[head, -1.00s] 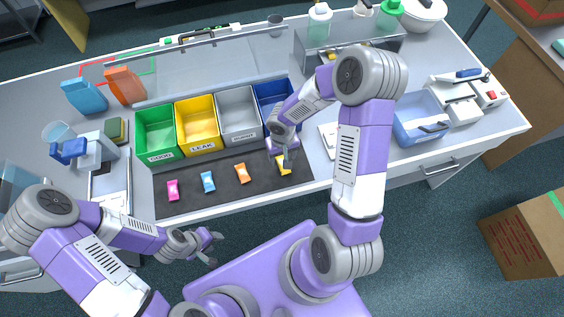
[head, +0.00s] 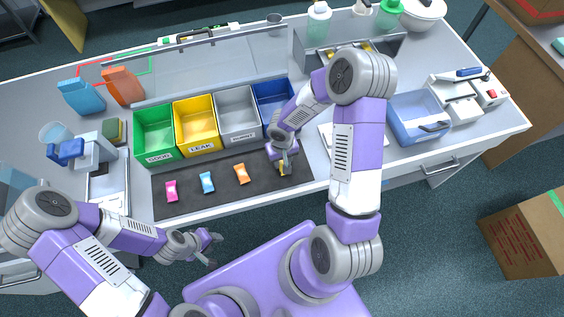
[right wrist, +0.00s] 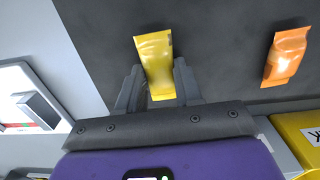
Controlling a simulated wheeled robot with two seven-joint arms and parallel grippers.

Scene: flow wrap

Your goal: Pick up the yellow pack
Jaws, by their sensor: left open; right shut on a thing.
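The yellow pack (right wrist: 156,62) lies between the two fingers of my right gripper (right wrist: 160,85) in the right wrist view, above the dark mat. In the head view the right gripper (head: 284,163) points down at the right part of the mat, and only a little of the yellow pack (head: 282,171) shows by its fingers. The right gripper is shut on the pack. I cannot tell whether the pack still touches the mat. My left gripper (head: 212,248) is open and empty in front of the table, away from the mat.
On the dark mat (head: 220,198) lie a pink pack (head: 171,191), a blue pack (head: 207,182) and an orange pack (head: 241,174). Behind it stand a green bin (head: 155,132), a yellow bin (head: 198,125), a grey bin (head: 238,115) and a blue bin (head: 271,93).

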